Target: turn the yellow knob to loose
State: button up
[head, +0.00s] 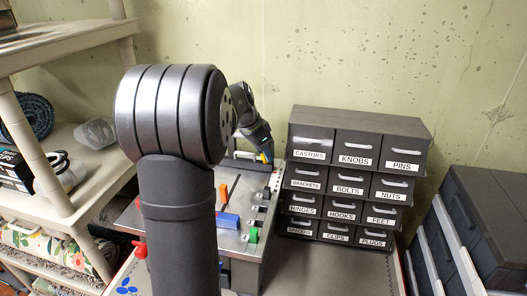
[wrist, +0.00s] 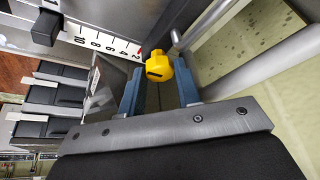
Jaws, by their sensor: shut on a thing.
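The yellow knob (wrist: 158,68) sits between the two blue fingers of my gripper (wrist: 158,76) in the wrist view. The gripper is shut on it, one finger at each side. A dark mark shows on the knob's face. In the head view my gripper (head: 266,154) is at the back right of the grey workbench panel (head: 190,196), with a bit of yellow at its tip. Any wording around the knob is not readable in either view.
A numbered scale with a black slider (wrist: 46,27) lies beside the knob. The panel carries an orange handle (head: 224,194), a blue block (head: 228,221) and a green part (head: 253,235). A labelled drawer cabinet (head: 360,124) stands close on the right; shelves (head: 75,45) stand left.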

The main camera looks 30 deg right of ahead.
jog(key=o, duration=1)
jog(key=shift+c, duration=0.2)
jog(key=v, duration=1.7)
jog(key=shift+a+r, duration=0.15)
jog(key=x, duration=1.7)
